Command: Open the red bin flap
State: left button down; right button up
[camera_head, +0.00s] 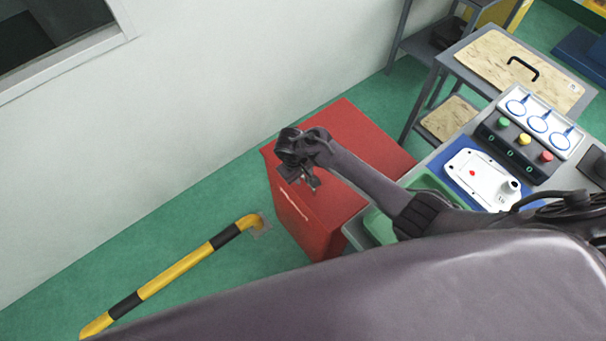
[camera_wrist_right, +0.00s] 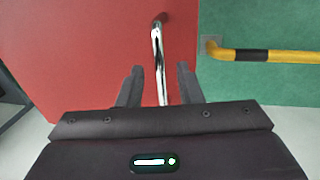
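The red bin (camera_head: 362,137) stands on the floor against the wall, left of the workbench. Its red front face (camera_wrist_right: 80,60) fills the left of the right wrist view. A shiny metal bar handle (camera_wrist_right: 158,55) is on that face; in the head view it shows as a thin pale line (camera_head: 291,204). My right gripper (camera_head: 312,185) is over the bin's front edge, near the handle. In the wrist view its fingers (camera_wrist_right: 160,78) are apart, with the handle running between them and a gap on each side. My left gripper is not in view.
A yellow-black floor rail (camera_head: 175,273) stands left of the bin. The workbench to the right holds a green tray (camera_head: 432,184), a white casting (camera_head: 483,178) on blue, and a button box (camera_head: 517,146). Green floor in front of the bin is clear.

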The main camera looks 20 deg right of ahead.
jog(key=shift+f, duration=0.1)
grip_shut()
dwell(0.3)
